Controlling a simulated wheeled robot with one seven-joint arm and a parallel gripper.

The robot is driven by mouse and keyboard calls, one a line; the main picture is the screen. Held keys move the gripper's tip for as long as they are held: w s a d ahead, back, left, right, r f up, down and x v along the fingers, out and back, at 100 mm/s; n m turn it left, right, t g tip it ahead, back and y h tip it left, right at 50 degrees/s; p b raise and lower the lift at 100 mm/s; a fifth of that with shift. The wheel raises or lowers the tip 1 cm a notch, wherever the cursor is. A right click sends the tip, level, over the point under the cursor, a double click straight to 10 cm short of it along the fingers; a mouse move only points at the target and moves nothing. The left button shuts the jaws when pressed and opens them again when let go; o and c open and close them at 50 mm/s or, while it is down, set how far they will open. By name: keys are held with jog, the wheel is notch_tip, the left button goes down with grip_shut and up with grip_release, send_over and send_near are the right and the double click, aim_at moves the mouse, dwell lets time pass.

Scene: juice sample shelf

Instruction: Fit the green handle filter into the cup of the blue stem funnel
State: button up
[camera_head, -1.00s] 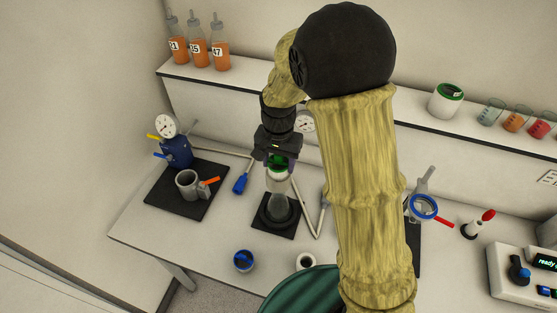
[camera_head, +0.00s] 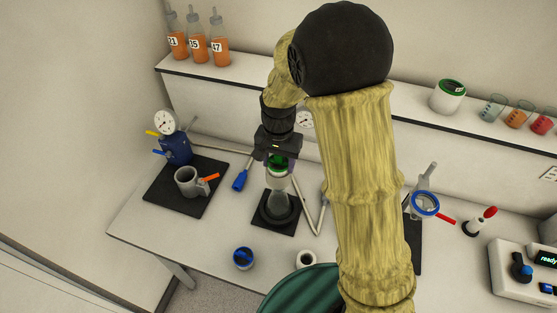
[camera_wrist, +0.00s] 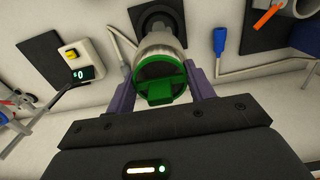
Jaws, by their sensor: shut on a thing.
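My gripper (camera_head: 278,160) reaches down over a black pad and is shut on the green handle filter (camera_head: 276,162). In the wrist view its purple fingers (camera_wrist: 163,88) stand on either side of the filter's green ring and crossbar (camera_wrist: 160,90). Directly below is a pale, clear vessel (camera_head: 279,207) with a light upper part, upright on the pad; it also shows in the wrist view (camera_wrist: 158,47). I cannot tell if the filter sits inside this upper part or just above it. I cannot make out a blue stem there.
A small cup with a blue bar (camera_head: 243,258) and a white ring-shaped piece (camera_head: 306,260) stand near the front edge. A grey mug (camera_head: 188,181) is at left. A blue-handled tool (camera_head: 241,178) lies beside the pad. A blue ring with a red handle (camera_head: 425,204) is at right.

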jog(key=shift+s+f, duration=0.1)
jog(key=shift+s, duration=0.05)
jog(key=shift+r+p, duration=1.35)
jog(key=shift+r, duration=0.2)
jog(key=o, duration=1)
jog(key=shift+o, duration=0.2)
notch_tip(320, 180, up, 17)
jog(key=b, duration=0.4)
jog(key=shift+r, duration=0.15)
